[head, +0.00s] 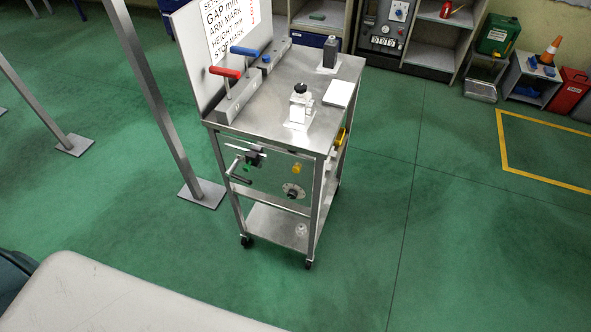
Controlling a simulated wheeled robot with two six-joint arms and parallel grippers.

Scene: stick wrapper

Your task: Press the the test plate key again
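A steel cart (272,120) on wheels stands in the middle of the head view. On its top are a pale flat plate (339,93), a small silver device with a black knob (300,88) and a dark block (331,52). A red-handled lever (225,72) and a blue-handled lever (245,51) stand at the left. I cannot tell which is the test plate key. Neither gripper is in view.
A sign board (212,50) rises behind the cart's left side. Metal posts (152,95) with floor plates stand to the left. Shelving with equipment (385,35), a green can (498,37) and an orange cone (550,50) line the back. The green floor (440,230) at right is clear.

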